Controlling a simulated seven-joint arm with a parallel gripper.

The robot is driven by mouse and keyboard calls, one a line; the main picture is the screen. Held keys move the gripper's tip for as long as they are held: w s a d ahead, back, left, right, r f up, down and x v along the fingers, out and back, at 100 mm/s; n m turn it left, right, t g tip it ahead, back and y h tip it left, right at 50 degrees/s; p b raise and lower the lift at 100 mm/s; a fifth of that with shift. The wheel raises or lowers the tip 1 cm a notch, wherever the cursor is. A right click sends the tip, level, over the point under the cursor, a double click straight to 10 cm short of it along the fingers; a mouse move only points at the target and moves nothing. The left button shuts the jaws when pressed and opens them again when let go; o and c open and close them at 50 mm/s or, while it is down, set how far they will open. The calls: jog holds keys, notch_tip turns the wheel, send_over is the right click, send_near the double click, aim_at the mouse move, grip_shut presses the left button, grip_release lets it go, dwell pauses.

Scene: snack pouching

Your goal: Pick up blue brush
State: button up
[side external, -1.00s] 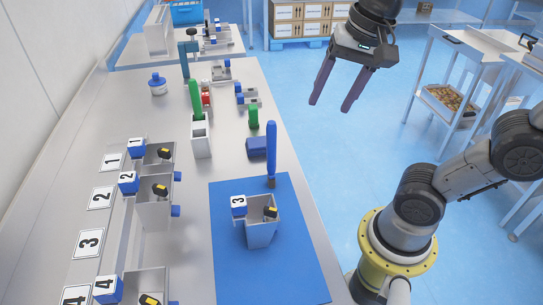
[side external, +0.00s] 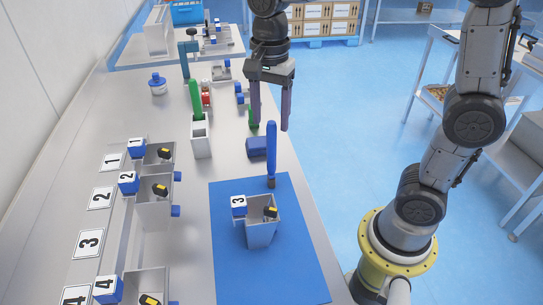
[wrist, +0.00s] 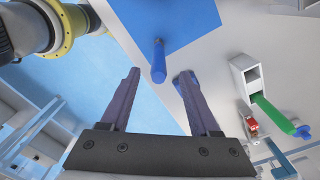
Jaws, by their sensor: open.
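The blue brush (side external: 271,150) stands upright, handle up, at the far edge of the blue mat (side external: 228,270). It also shows in the wrist view (wrist: 158,62), end-on between my fingertips in the picture. My gripper (side external: 269,127) is open and empty, fingers pointing down. In the side view its fingertips appear either side of the brush's top. I cannot tell whether the handle is between the fingers in depth. No contact is visible.
A dark blue block (side external: 257,147) lies close beside the brush. A grey bin (side external: 261,235) with a blue "3" tag stands on the mat. A white holder with a green-handled tool (side external: 195,100) stands to the left. Numbered bins line the table's left side.

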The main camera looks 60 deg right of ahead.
aim_at(272, 141)
jog(key=shift+s+d+f, duration=0.1)
jog(key=shift+f, duration=3.25)
jog(key=shift+c, duration=0.3)
grip_shut()
